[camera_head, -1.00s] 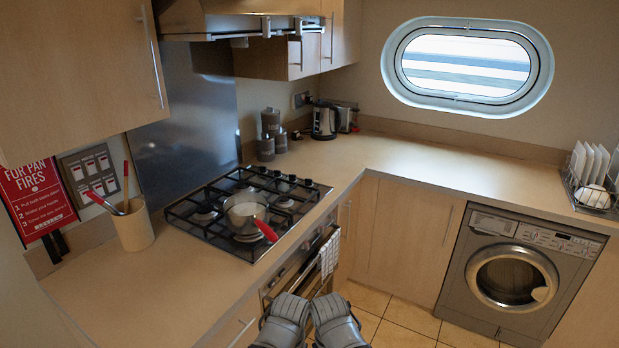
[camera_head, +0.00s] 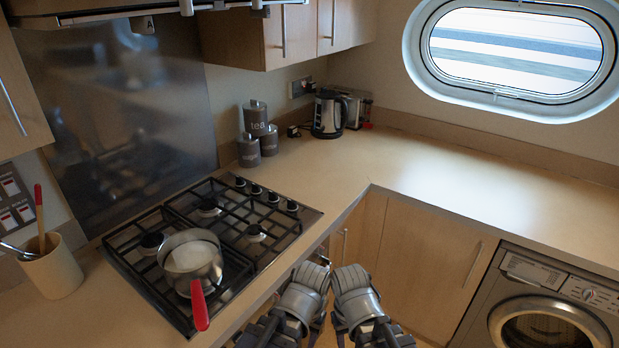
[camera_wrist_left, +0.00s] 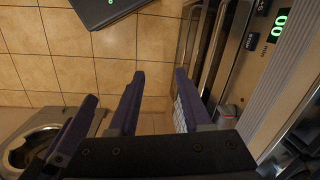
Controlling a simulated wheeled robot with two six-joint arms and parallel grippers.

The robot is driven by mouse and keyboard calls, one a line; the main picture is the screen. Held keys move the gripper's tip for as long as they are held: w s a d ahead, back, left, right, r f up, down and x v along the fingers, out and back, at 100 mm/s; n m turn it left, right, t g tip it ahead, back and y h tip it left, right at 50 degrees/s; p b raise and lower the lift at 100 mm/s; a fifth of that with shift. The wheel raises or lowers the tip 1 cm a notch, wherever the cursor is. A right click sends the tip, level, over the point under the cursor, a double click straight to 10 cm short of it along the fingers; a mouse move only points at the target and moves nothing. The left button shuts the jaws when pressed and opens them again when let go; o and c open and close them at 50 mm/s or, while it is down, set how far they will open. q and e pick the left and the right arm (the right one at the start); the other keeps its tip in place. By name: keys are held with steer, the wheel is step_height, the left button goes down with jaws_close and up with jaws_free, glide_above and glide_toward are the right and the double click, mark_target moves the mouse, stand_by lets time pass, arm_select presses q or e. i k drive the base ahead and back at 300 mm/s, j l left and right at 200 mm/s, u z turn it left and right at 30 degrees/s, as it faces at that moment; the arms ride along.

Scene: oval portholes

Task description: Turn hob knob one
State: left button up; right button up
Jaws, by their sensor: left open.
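The hob (camera_head: 150,293) is set in the left worktop. Several dark knobs stand in a row along its right end: one (camera_head: 240,181) nearest the wall, others (camera_head: 256,190) (camera_head: 273,197) between, and one (camera_head: 292,206) nearest the worktop's front edge. I cannot tell which is knob one. My two arms show at the bottom centre of the head view, below and in front of the knobs and apart from them; their fingers are not clear there. In the left wrist view my left gripper (camera_wrist_left: 160,75) is open and empty, beside the cooker front.
A saucepan (camera_head: 190,258) with a red handle (camera_head: 200,306) sits on the hob, handle over the front edge. Canisters (camera_head: 255,117) and a kettle (camera_head: 328,115) stand in the corner. A utensil pot (camera_head: 52,272) is at left. The right worktop (camera_head: 440,155) is largely clear.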

mark_target(291, 205)
steer(key=i+l, duration=0.2)
steer(key=i, duration=0.2)
steer(key=i+l, duration=0.45)
steer(key=i, duration=0.3)
